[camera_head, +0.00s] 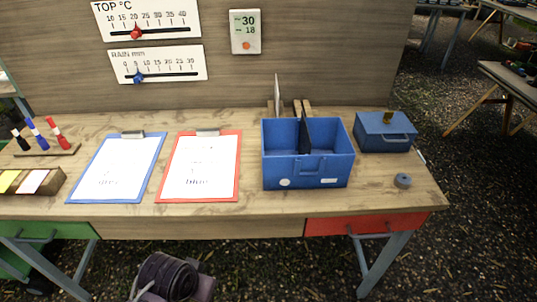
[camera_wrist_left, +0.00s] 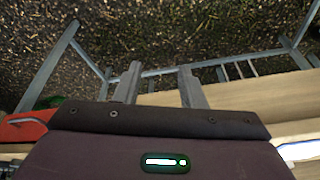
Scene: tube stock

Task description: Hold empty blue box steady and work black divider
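The open blue box (camera_head: 308,171) stands upright on the right half of the workbench, with a handle and white labels on its front. A black divider (camera_head: 304,134) stands inside it near the middle, running front to back, with its top above the rim. I see no contents in the box, but its floor is largely hidden. My left gripper (camera_wrist_left: 160,88) shows in the left wrist view, its fingers apart with nothing between them, low by the bench and clear of the box. My right gripper is not in view.
A lidded blue case (camera_head: 385,132) and a grey round piece (camera_head: 402,181) are right of the box. A wooden rack with a light upright panel (camera_head: 277,95) stands behind it. Blue (camera_head: 117,167) and red (camera_head: 199,166) clipboards lie left. Part of my arm shows below the bench front.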

